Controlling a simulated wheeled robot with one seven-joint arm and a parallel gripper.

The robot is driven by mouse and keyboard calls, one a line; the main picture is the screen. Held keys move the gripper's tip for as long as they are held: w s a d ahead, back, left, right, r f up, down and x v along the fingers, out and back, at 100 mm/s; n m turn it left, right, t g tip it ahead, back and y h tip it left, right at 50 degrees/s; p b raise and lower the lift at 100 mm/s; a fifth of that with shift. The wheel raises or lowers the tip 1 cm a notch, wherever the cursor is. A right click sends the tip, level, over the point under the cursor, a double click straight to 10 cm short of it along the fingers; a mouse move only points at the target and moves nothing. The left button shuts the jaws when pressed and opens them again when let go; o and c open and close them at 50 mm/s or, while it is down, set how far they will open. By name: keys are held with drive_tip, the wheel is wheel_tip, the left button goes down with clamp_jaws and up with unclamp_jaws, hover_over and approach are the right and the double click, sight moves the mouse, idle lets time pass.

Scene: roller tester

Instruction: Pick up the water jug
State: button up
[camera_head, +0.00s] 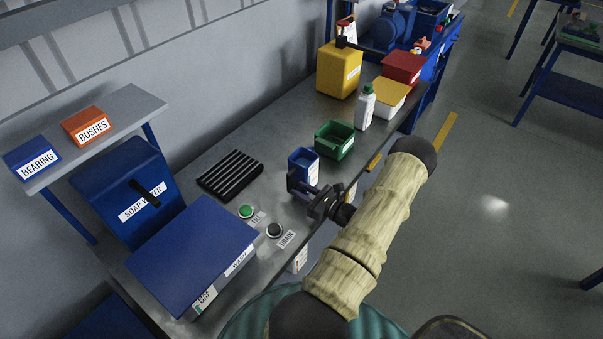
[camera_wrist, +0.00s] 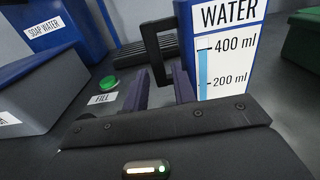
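The water jug (camera_head: 305,163) is a small blue jug on the bench. In the wrist view the jug (camera_wrist: 232,50) has a white WATER label with a millilitre scale and a dark squared handle (camera_wrist: 161,48) on its left side. My gripper (camera_head: 302,190) is close in front of the jug. In the wrist view my gripper (camera_wrist: 160,88) is open, with its two purple fingers apart near the lower part of the handle. I cannot tell whether the handle lies between the fingers. The jug stands upright, and its lower part is partly hidden by my gripper.
A green bin (camera_head: 335,140) stands just beyond the jug, with a white bottle (camera_head: 365,106) behind it. A black ribbed rack (camera_head: 230,175), a green FILL button (camera_head: 246,211) and a black DRAIN button (camera_head: 274,230) are nearby. A blue-lidded box (camera_head: 193,250) sits at the near left.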

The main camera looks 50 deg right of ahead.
sight(292, 186)
drive_tip(key=w, duration=0.1)
drive_tip(key=w+p, duration=0.1)
drive_tip(key=w, duration=0.2)
drive_tip(key=shift+w+a+p, duration=0.35)
drive_tip(key=shift+w, duration=0.05)
drive_tip(key=shift+f, duration=0.1)
drive_tip(key=shift+c, duration=0.5)
clamp_jaws()
